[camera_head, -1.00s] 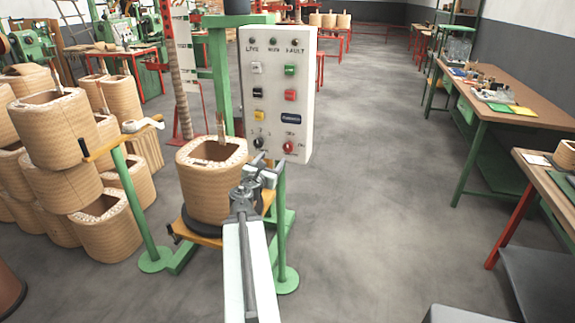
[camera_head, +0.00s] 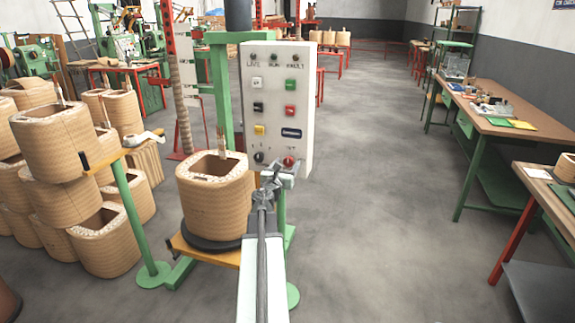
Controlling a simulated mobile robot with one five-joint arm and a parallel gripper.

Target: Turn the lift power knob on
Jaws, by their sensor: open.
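A white control panel (camera_head: 277,110) stands on a green post, facing me. Its bottom row holds a black knob (camera_head: 258,157) at left and a red knob (camera_head: 289,161) at right. The lettering beside the knobs is too small to read, so I cannot tell by label which is the lift power knob. My gripper (camera_head: 284,169) is open at the panel's lower edge. Its tips appear just under the red knob and overlap its lower part. Whether they touch the knob or stand short of it I cannot tell.
A wound coil (camera_head: 215,200) stands on a platform left of my arm. More coils (camera_head: 62,140) are stacked at left. A workbench (camera_head: 510,105) stands at right, with clear floor (camera_head: 390,200) between.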

